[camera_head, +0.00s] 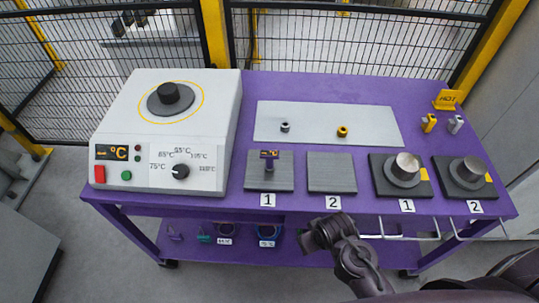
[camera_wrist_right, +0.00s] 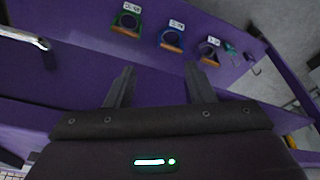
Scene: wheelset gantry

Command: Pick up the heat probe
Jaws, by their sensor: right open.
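No object is clearly marked as the heat probe. A small upright T-shaped tool with a brown-purple head (camera_head: 269,155) stands on the left grey pad (camera_head: 285,184), labelled 1; it may be the probe, but it is too small to be sure. My right gripper (camera_head: 322,232) is at the table's front edge, below the pad labelled 2 and to the right of the tool. In the right wrist view the right gripper (camera_wrist_right: 159,72) is open, with nothing between its fingers, facing the lower shelf. My left gripper is not in view.
A white heater box (camera_head: 210,110) with a dial fills the table's left. Two dark blocks with metal cylinders (camera_head: 405,168) stand right, near a HOT sign (camera_head: 447,99). A light plate (camera_head: 300,110) carries two small rings. Green (camera_wrist_right: 127,22), blue (camera_wrist_right: 172,38) and purple (camera_wrist_right: 209,50) holders sit on the shelf.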

